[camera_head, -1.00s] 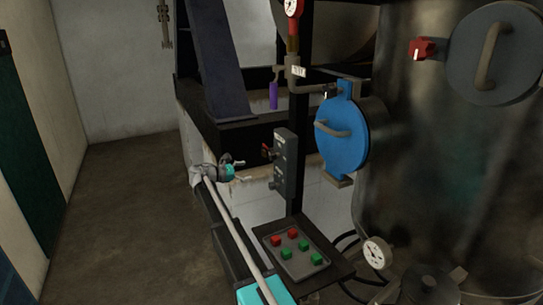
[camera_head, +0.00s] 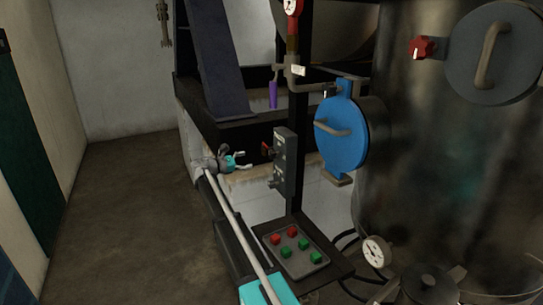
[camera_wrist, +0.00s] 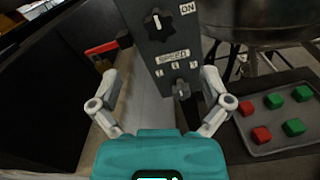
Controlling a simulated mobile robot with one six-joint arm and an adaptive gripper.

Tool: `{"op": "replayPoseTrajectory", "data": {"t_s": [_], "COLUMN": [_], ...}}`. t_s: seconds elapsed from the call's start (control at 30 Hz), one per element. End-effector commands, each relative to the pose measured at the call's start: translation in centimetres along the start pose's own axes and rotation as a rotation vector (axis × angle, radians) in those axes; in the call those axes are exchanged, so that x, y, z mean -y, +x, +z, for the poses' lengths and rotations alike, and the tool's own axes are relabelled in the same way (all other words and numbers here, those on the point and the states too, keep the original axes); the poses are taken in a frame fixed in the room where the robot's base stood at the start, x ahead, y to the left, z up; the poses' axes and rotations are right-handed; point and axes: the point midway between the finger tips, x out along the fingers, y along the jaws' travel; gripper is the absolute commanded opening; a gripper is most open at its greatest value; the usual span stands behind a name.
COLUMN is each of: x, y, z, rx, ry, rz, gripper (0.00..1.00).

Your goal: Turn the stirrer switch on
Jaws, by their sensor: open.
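The grey switch box (camera_head: 284,163) stands upright on a dark post in the middle of the head view. In the wrist view its face (camera_wrist: 150,50) shows a black knob (camera_wrist: 157,23) with a white pointer line beside an "ON" label (camera_wrist: 187,8). Below are a "SPEED" label (camera_wrist: 172,56) and a small grey knob or lever (camera_wrist: 182,89). Which control is the stirrer switch, I cannot tell for sure. My gripper (camera_head: 243,160) is open and empty, left of the box and apart from it. In the wrist view my gripper (camera_wrist: 160,82) has its fingers spread before the box's lower part.
A grey tray (camera_head: 296,262) with red and green cubes lies on a dark shelf below the box. A blue round hatch (camera_head: 342,135) and a large dark tank (camera_head: 430,170) stand to the right. A red part (camera_wrist: 103,47) shows left of the box. Open floor lies left.

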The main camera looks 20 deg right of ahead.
Motion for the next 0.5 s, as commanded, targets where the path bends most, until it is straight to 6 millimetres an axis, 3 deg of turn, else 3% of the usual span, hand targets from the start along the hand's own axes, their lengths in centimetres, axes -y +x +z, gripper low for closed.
{"op": "replayPoseTrajectory", "data": {"t_s": [0.5], "x": [0.0], "y": [7.5], "z": [0.0], "rx": [0.000], "ry": [0.000], "rz": [-0.001], "gripper": [0.98]}}
